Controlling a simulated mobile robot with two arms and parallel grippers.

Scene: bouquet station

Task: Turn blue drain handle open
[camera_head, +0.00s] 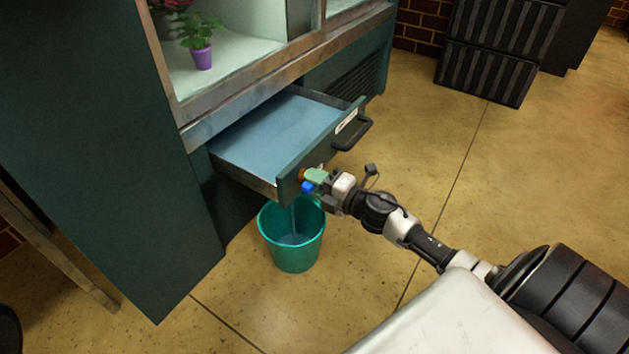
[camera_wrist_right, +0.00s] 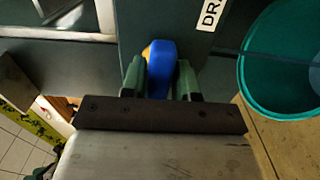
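The blue drain handle (camera_head: 308,187) is on the front of the pulled-out green drawer (camera_head: 290,183), near its lower left end. It also shows in the right wrist view (camera_wrist_right: 160,68), with a bit of yellow-orange beside it. My right gripper (camera_head: 315,180) is at the drawer front, its green fingers on either side of the handle and seemingly touching it. The drawer holds bluish water (camera_head: 275,130). A thin stream of water (camera_head: 293,215) falls below the handle into a teal bucket (camera_head: 292,258). My left gripper is not in view.
The bucket stands on the floor just under the drawer's front corner. A black drawer pull (camera_head: 352,136) sticks out farther right. A potted plant (camera_head: 202,55) stands in the cabinet above. Dark slatted crates (camera_head: 487,72) stand at the back; the floor (camera_head: 420,130) between is clear.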

